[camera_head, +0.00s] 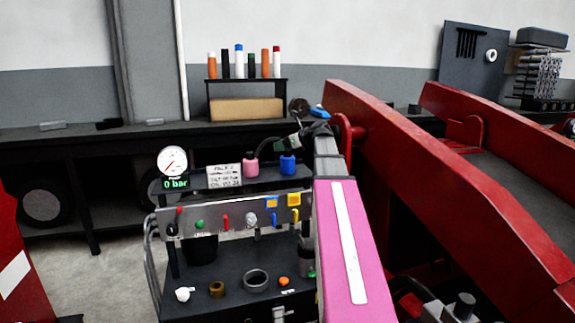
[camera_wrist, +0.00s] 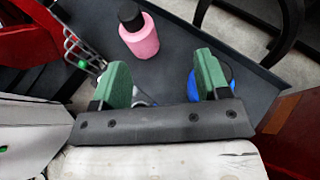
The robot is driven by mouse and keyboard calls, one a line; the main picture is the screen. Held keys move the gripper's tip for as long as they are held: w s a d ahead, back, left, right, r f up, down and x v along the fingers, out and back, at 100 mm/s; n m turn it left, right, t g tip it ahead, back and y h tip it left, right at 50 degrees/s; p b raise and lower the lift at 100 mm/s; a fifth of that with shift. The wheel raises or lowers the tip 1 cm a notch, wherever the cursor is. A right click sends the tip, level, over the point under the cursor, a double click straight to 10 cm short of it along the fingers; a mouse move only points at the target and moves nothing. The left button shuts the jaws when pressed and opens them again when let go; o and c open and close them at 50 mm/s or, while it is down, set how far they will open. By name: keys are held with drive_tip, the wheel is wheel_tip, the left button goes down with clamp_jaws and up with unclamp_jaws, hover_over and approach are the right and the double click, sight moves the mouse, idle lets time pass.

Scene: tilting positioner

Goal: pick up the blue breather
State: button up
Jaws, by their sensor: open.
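The blue breather (camera_head: 288,165) stands upright on the upper shelf of the dark cart, right of a similar pink breather (camera_head: 251,167). My gripper (camera_head: 281,146) is above and close to the breathers in the head view, at the end of my pink arm. In the wrist view my gripper (camera_wrist: 160,70) has its two green fingers spread, with nothing between them. The blue breather (camera_wrist: 191,88) is mostly hidden behind the right finger there. The pink breather (camera_wrist: 138,34) with its black cap shows beyond the gap. I cannot tell whether the right finger touches the blue one.
A pressure gauge (camera_head: 172,160) and a label plate (camera_head: 224,176) stand left of the breathers. A panel with coloured valves (camera_head: 230,218) sits below the shelf. Loose rings and fittings lie on the lower shelf (camera_head: 225,270). A large red frame (camera_head: 430,170) rises at the right.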

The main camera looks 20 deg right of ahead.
sight(287, 160)
drive_tip(key=d, duration=0.9)
drive_tip(key=shift+s+f+x, duration=0.1)
drive_tip(key=shift+f+x, duration=0.1)
drive_tip(key=shift+x, duration=2.45)
drive_tip(key=shift+s+f+x, duration=0.1)
drive_tip(key=shift+f+x, duration=0.05)
drive_tip(key=shift+x, duration=2.45)
clamp_jaws()
